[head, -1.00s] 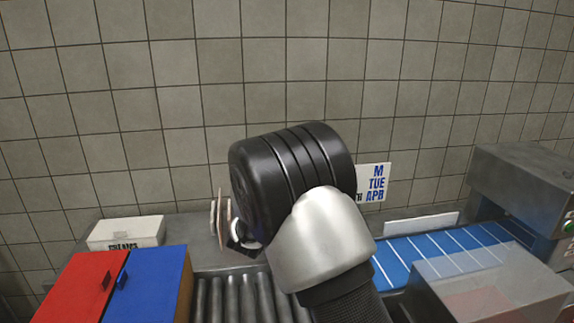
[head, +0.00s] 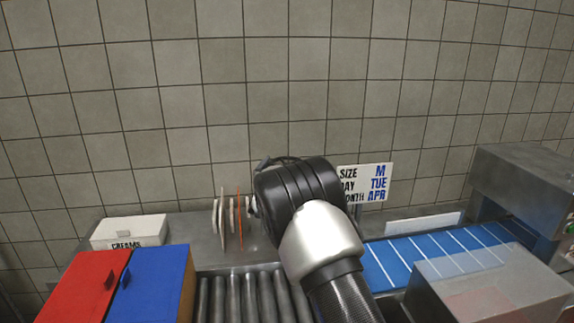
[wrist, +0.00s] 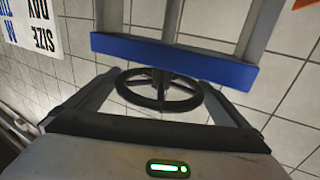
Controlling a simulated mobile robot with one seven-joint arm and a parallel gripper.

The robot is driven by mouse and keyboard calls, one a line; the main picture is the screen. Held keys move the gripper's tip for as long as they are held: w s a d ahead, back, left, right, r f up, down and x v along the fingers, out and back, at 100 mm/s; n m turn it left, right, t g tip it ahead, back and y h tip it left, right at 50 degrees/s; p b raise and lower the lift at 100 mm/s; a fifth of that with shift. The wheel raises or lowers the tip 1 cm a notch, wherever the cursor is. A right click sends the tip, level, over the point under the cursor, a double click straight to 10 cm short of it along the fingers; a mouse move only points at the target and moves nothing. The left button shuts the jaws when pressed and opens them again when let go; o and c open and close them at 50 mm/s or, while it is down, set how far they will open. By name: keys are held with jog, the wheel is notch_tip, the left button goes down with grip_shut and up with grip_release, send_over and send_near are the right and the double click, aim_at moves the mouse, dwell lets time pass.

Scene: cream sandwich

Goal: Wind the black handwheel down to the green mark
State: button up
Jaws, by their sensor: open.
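The black handwheel (wrist: 158,88) shows in the wrist view as a spoked ring below a blue crossbar (wrist: 172,60). My gripper (wrist: 160,80) is open in the wrist view, with one finger at the left and one at the right of the wheel. The wheel lies in the gap between the fingers as seen here; I cannot tell whether they touch it or how far beyond them it is. In the head view my arm hides the gripper and the wheel. I cannot make out the green mark in either view.
A sign (head: 365,183) stands by the tiled wall. Thin upright pieces (head: 222,222), a white box (head: 128,232), red (head: 85,285) and blue (head: 150,285) lids are left. Rollers (head: 235,298) lie in front; a blue belt (head: 430,255) and grey machine (head: 530,190) are right.

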jog(key=c, duration=0.8)
jog(key=shift+o, duration=0.3)
jog(key=shift+a+r+m+h+p, duration=0.1)
jog(key=shift+m+h+p, duration=0.2)
jog(key=shift+h+p, duration=0.15)
jog(key=shift+m+g+h+p, duration=0.3)
jog(key=shift+m+h+p, duration=0.25)
jog(key=shift+h, duration=0.2)
jog(key=shift+m+g+h+p, duration=0.4)
jog(key=shift+m+h+p, duration=0.2)
jog(key=shift+h, duration=0.4)
jog(key=shift+f+m+g+h+b, duration=0.15)
jog(key=shift+m+g+h+b, duration=0.15)
jog(key=shift+m+g+h, duration=0.35)
jog(key=shift+f+m+g+h+b, duration=0.15)
jog(key=shift+m+g+h+b, duration=0.15)
jog(key=shift+m+h, duration=0.5)
jog(key=shift+r+m+g+h+b, duration=0.25)
jog(key=shift+g+h+b, duration=0.25)
jog(key=shift+h, duration=0.25)
